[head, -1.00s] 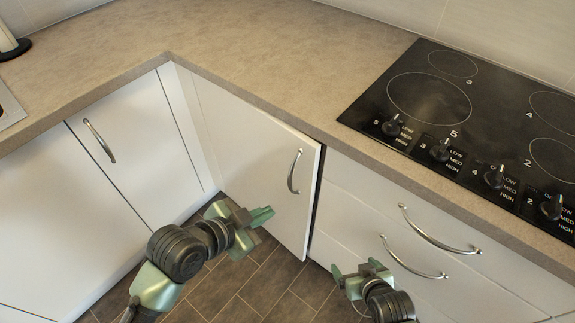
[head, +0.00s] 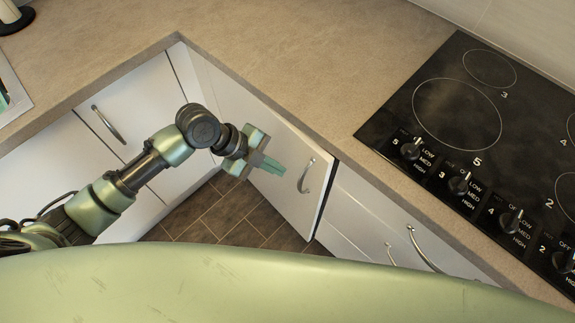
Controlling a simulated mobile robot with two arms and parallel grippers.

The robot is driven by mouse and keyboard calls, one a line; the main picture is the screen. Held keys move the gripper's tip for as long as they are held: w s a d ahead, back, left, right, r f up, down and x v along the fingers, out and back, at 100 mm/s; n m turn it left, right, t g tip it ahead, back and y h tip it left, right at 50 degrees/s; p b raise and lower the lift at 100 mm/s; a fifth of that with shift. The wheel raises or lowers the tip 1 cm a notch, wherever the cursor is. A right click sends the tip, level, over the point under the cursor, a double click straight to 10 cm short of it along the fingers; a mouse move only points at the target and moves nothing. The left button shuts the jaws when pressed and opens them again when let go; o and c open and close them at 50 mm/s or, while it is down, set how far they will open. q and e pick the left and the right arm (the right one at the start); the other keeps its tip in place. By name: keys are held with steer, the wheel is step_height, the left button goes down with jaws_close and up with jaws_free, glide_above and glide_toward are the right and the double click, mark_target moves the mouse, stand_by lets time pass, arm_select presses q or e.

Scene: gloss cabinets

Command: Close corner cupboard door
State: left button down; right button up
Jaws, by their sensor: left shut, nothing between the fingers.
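The corner cupboard door (head: 284,190) is a white panel under the inner corner of the worktop. It stands slightly ajar, its free right edge a little out from the drawer fronts. Its curved metal handle (head: 305,176) is near that edge. My left gripper (head: 276,168) is shut and empty, in front of the door to the left of the handle. I cannot tell whether its fingertips touch the panel. My right gripper is not in view.
The worktop (head: 255,66) overhangs the door. A black cooktop (head: 450,110) with knobs lies at the right, above white drawers (head: 365,215). Another white cupboard (head: 135,90) with a handle (head: 106,125) is at the left. Tiled floor (head: 230,212) shows below the door.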

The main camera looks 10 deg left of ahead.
arm_select(q)
steer(key=x, duration=0.9)
